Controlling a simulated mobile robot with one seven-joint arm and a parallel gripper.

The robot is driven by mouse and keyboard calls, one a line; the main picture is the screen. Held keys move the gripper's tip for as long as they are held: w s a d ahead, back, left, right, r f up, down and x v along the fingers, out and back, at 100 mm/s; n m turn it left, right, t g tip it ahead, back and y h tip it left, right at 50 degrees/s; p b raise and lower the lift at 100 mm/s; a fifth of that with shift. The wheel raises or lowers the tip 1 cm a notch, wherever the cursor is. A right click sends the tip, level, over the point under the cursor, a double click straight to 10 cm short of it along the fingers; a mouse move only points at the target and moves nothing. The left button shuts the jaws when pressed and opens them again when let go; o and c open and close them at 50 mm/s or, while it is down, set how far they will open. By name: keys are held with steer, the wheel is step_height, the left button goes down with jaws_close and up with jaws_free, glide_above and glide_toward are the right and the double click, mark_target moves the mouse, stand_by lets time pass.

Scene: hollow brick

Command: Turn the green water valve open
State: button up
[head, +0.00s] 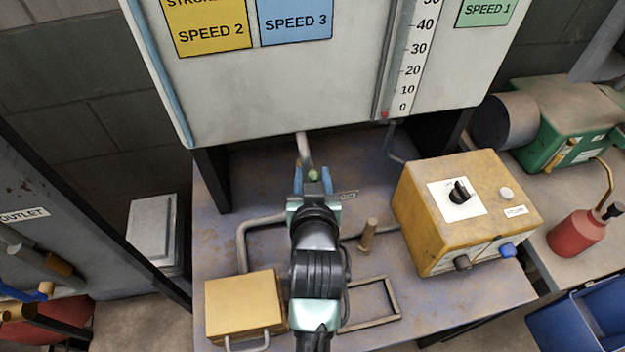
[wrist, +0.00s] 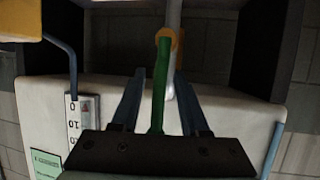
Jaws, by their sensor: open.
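The green valve handle (wrist: 160,85) is a long thin bar in the wrist view, joined at its far end to an orange-brown fitting on a pale vertical pipe (wrist: 173,18). In the head view only a small green piece of the handle (head: 313,175) shows, below the pipe (head: 304,150). My gripper (head: 312,180) is at the valve with its fingers spread. In the wrist view my gripper (wrist: 160,73) has one finger on each side of the handle, with visible gaps. My arm hides most of the valve from the head.
A white panel (head: 300,105) with speed labels and a scale hangs above the bench (head: 225,225). A yellow box (head: 240,300) and a metal frame (head: 385,318) lie in front.

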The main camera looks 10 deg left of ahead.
steer(key=b+v, duration=0.1)
steer(key=v, duration=1.2)
steer(key=w+d+r+t, duration=0.1)
steer(key=w+r+t, duration=0.25)
steer(key=r, duration=0.95)
steer(key=w+r+t, duration=0.2)
steer(key=r+t, duration=0.2)
steer(key=r, duration=0.9)
steer(key=s+r+t, duration=0.3)
steer(key=r, duration=0.7)
steer(key=s+d+r+m+t+h, duration=0.1)
steer(key=s+r+t, duration=0.2)
steer(key=r, duration=0.7)
steer(key=shift+s+d+r+h, duration=0.25)
steer(key=shift+s+d+h, duration=0.05)
steer(key=shift+s, duration=0.35)
steer(key=shift+f, duration=0.1)
